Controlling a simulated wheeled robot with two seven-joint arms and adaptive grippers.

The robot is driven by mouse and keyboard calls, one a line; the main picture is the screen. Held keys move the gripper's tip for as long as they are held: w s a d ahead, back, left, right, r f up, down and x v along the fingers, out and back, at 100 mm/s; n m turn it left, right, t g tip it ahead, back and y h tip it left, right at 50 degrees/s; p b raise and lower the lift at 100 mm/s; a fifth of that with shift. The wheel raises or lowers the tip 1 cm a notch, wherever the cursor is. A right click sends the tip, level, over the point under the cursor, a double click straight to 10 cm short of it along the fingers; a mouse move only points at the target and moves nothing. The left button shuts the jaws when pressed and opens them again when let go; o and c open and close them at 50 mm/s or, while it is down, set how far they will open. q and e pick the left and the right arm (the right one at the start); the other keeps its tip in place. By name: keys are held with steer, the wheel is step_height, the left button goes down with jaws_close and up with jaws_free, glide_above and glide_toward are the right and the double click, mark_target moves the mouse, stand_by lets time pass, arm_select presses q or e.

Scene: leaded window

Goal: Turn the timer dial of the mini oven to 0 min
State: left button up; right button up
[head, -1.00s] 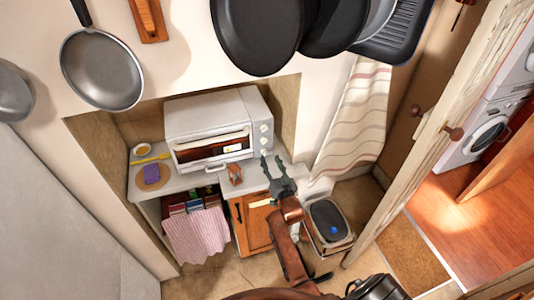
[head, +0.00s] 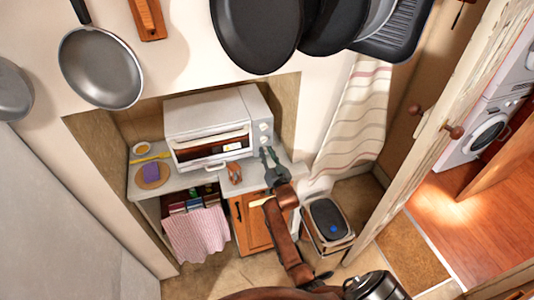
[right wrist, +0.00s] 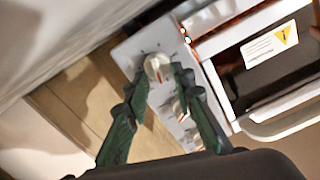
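The white mini oven (head: 205,115) stands on the counter, with a column of pale dials on its right front panel. The upper dial (head: 265,126) shows in the head view; my right gripper (head: 268,151) covers the panel's lower part. In the right wrist view a pale dial (right wrist: 157,67), at the end of the row, lies between the tips of my right gripper (right wrist: 159,70). The green fingers are apart, one on each side of it, and I cannot tell if they touch it. The dial markings are too small to read. My left gripper is not in view.
The oven door with its handle (right wrist: 285,122) is close beside the dials. A small brown object (head: 234,172) stands on the counter before the oven. A purple sponge (head: 151,171) lies further left. A striped curtain (head: 350,125) hangs to the right.

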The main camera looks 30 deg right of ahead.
jaws_close()
steer(key=shift+a+n+p, duration=0.2)
steer(key=shift+n+p, duration=0.15)
steer(key=shift+n, duration=1.35)
steer(key=o, duration=0.6)
jaws_free()
steer(key=shift+s, duration=0.1)
steer(key=v, duration=1.1)
steer(key=shift+s+a, duration=0.2)
steer(key=shift+s, duration=0.2)
